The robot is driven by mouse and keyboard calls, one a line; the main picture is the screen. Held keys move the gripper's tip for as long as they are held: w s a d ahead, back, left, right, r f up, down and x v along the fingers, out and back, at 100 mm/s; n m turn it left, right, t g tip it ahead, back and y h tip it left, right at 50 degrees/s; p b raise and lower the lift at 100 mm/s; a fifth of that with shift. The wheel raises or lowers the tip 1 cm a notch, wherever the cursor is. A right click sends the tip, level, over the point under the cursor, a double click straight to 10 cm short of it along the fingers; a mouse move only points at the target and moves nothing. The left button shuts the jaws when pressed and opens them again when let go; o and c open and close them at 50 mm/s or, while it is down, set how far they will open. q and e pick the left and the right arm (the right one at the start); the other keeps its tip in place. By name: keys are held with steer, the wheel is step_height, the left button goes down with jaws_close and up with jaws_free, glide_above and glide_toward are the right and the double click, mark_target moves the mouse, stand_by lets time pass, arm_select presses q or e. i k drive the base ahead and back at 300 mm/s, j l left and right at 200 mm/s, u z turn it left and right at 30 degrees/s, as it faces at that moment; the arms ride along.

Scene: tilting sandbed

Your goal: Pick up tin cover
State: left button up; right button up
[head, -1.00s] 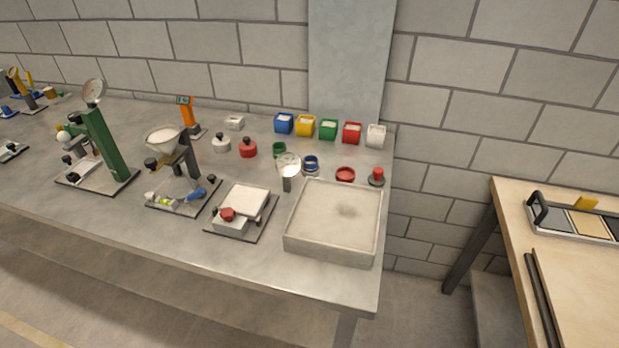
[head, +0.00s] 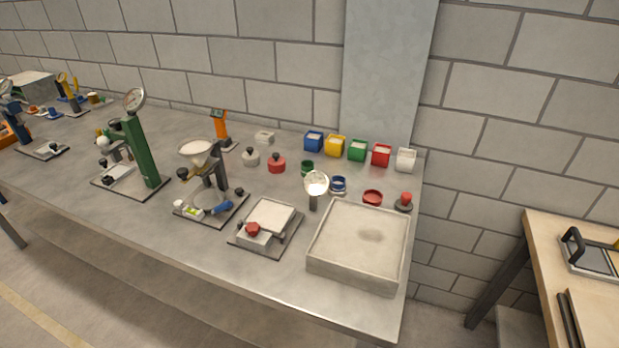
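Neither of my grippers is in view. No piece is clearly marked as the tin cover. Several small pieces on the grey workbench (head: 140,215) could be it: a low red round piece (head: 372,198), a blue ring-like tin (head: 338,184) and a small green round tin (head: 307,168). They stand apart from one another behind the sand tray. Further left, a red round piece with a dark knob (head: 277,164) and a grey one with a dark knob (head: 251,158) stand side by side. Their details are too small to tell.
A square sand tray (head: 312,268) fills the bench's right front. A tilting device (head: 270,220), a funnel stand (head: 216,168) and a green gauge stand (head: 140,155) stand left of it. Coloured boxes (head: 357,150) line the back. A wooden table (head: 540,235) stands right, across a gap.

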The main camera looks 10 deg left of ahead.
mark_target(250, 157)
steer(key=j+z, duration=0.25)
steer(key=j, duration=0.15)
steer(key=k+j+z, duration=0.2)
steer(key=j, duration=0.2)
steer(key=j+z, duration=0.25)
steer(key=j, duration=0.15)
steer(key=k+j+z, duration=0.25)
steer(key=i+j, duration=0.05)
steer(key=j, duration=0.1)
